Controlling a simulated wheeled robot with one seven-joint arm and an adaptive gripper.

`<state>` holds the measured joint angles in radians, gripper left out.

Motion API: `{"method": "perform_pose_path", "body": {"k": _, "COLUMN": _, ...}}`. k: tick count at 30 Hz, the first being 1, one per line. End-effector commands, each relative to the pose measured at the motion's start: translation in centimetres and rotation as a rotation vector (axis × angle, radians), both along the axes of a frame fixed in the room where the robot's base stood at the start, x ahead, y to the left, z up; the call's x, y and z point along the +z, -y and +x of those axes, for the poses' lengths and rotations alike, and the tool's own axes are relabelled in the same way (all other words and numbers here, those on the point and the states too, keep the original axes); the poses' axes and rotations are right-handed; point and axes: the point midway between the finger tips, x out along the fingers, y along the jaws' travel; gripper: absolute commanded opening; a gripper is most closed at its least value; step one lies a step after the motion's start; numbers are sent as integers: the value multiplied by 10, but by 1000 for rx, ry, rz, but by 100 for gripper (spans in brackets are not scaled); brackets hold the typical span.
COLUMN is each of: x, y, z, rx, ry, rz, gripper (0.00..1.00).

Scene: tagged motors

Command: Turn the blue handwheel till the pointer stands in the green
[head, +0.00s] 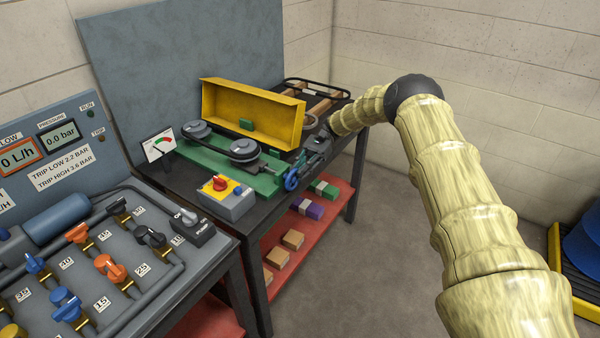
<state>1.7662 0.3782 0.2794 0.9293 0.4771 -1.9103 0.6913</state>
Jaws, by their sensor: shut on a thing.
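The blue handwheel (291,182) sits at the front right end of the green machine base (232,180) on the dark bench. My gripper (299,166) comes down to it from the upper right and is shut on it. The gripper's dark fingers hide part of the wheel, so the exact grip is hard to see. The pointer gauge (159,145) is a small white dial with red and green on its scale, standing at the left of the machine. Its pointer is too small to read surely against the green.
A yellow open guard (252,112) stands behind the pulleys. A grey switch box (227,200) with a red knob is in front. A pump panel (110,250) with several valves stands at left. Coloured blocks lie on the red lower shelf (283,245).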

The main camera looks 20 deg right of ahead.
Motion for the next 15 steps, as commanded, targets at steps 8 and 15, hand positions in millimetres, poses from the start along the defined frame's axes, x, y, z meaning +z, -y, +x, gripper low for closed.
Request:
{"method": "perform_pose_path", "body": {"k": 8, "x": -1, "y": 0, "z": 0, "rx": 1, "ry": -1, "rz": -2, "gripper": 15}}
{"method": "perform_pose_path", "body": {"k": 15, "x": -1, "y": 0, "z": 0, "rx": 1, "ry": 0, "rz": -2, "gripper": 22}}
